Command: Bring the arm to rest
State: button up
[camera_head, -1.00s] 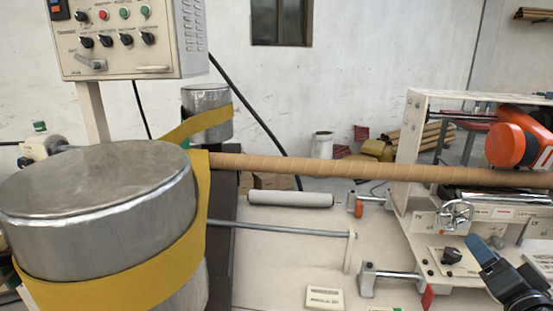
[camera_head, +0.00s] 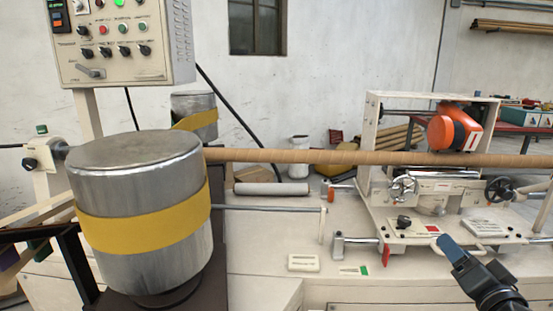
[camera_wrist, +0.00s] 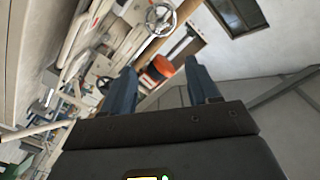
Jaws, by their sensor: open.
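My gripper (camera_head: 447,246) shows at the lower right of the head view, with blue fingers and a dark wrist. It is in front of the machine's cutting carriage and appears apart from it. In the wrist view my gripper (camera_wrist: 160,82) has its two blue fingers spread wide, with nothing between them held. The handwheel (camera_wrist: 161,17) and the orange motor (camera_wrist: 158,68) show beyond the fingers there. My wrist view is tilted strongly.
A long brown tube (camera_head: 300,156) runs right from the steel drum (camera_head: 140,170) with its yellow belt (camera_head: 150,232). The carriage (camera_head: 372,150) carries an orange motor (camera_head: 455,128) and a handwheel (camera_head: 404,188). A control panel (camera_head: 122,42) stands upper left.

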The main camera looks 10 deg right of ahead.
jog(key=s+a+f+n+g+y, duration=0.1)
jog(key=s+a+f+n, duration=0.1)
jog(key=s+a+f, duration=0.45)
jog(key=s+a+f+n+g+y, duration=0.1)
jog(key=s+a+f+n, duration=0.2)
jog(key=s+a, duration=0.6)
jog(key=s+a+r+n+y, duration=0.1)
jog(key=s+a+n, duration=0.1)
jog(key=s, duration=0.5)
jog(key=s+a+r+n+y, duration=0.1)
jog(key=s+a+r+n, duration=0.1)
jog(key=s, duration=0.5)
jog(key=s+a+r+n+y, duration=0.1)
jog(key=s+a+r, duration=0.1)
jog(key=s, duration=0.5)
jog(key=shift+s+a+n+g, duration=0.3)
jog(key=shift+s+a+n, duration=0.1)
jog(key=shift+a, duration=0.5)
jog(key=shift+w, duration=0.15)
